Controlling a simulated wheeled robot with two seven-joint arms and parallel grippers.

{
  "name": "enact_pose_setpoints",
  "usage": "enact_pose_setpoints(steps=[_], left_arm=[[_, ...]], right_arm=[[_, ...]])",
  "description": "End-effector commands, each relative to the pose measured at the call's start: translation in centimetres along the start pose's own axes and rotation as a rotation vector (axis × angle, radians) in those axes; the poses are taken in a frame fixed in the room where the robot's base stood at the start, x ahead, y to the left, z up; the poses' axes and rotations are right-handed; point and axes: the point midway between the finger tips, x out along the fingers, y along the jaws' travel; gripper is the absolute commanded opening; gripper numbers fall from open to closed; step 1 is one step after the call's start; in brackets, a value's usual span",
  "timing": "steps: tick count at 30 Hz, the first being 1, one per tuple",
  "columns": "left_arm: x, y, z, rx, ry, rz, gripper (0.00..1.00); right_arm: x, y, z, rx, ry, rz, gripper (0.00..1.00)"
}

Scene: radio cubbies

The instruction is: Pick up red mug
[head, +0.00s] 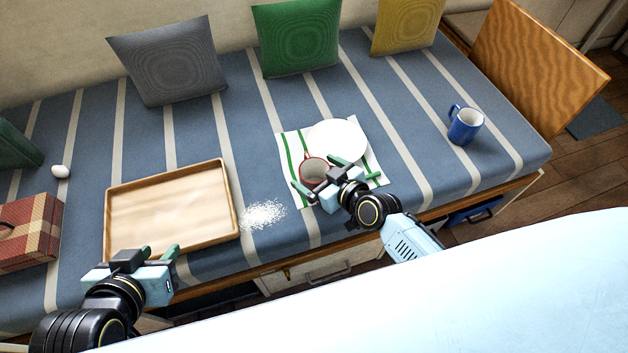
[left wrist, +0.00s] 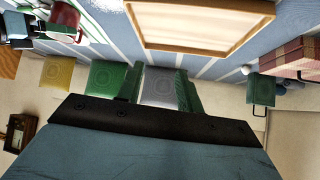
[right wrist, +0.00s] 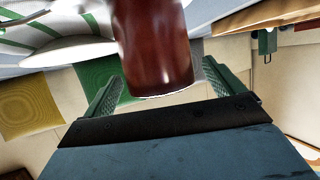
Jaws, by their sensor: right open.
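The red mug (head: 312,169) stands on the striped cloth (head: 292,150), just in front of the white plate (head: 338,139). My right gripper (head: 321,175) is open at the mug, one finger on either side of it. In the right wrist view the dark red mug (right wrist: 155,50) fills the space between the spread fingers, with gaps visible beside it. My gripper partly hides the mug's near side in the head view. My left gripper (head: 158,252) is open and empty at the front edge of the wooden tray.
The wooden tray (head: 109,213) lies to the left, with spilled white grains (head: 263,213) between it and the cloth. A blue mug (head: 465,126) stands at the right. Cushions line the back; a checked box (head: 30,230) and white egg-like object (head: 60,171) sit far left.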

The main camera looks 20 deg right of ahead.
Motion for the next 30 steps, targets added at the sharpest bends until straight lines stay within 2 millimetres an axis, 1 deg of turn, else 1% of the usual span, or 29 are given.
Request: enact_pose_setpoints(steps=[1, 3, 7, 10, 16, 17, 27, 29, 30], left_arm=[[0.2, 0.2, -0.7, 0.001, 0.047, 0.005, 0.36], [0.3, 0.4, -1.8, 0.002, 0.105, 0.010, 0.36], [0.3, 0.7, -3.1, 0.003, 0.178, 0.016, 0.36], [0.2, 0.7, -3.6, 0.004, 0.201, 0.017, 0.36], [0.2, 0.7, -3.7, 0.004, 0.204, 0.017, 0.36], [0.2, 0.7, -3.7, 0.004, 0.204, 0.017, 0.36], [0.2, 0.7, -3.6, 0.004, 0.202, 0.017, 0.36], [0.2, 0.7, -3.6, 0.004, 0.202, 0.017, 0.36], [0.2, 0.7, -3.6, 0.004, 0.202, 0.017, 0.36]], right_arm=[[0.6, 0.0, 0.1, 0.001, 0.001, 0.000, 0.94], [1.1, 0.0, 0.1, 0.001, 0.000, 0.000, 0.94], [1.7, 0.0, 0.0, 0.001, 0.000, 0.000, 0.94], [1.8, 0.0, 0.0, 0.000, -0.001, 0.000, 0.94], [1.8, 0.0, 0.0, 0.000, -0.001, 0.000, 0.94], [1.8, 0.0, 0.0, 0.000, -0.001, 0.000, 0.92], [1.8, 0.0, 0.0, 0.000, -0.001, 0.000, 0.48], [1.8, 0.0, 0.0, 0.000, -0.001, 0.000, 0.40], [1.8, 0.0, -0.1, 0.000, 0.002, 0.000, 0.39]])
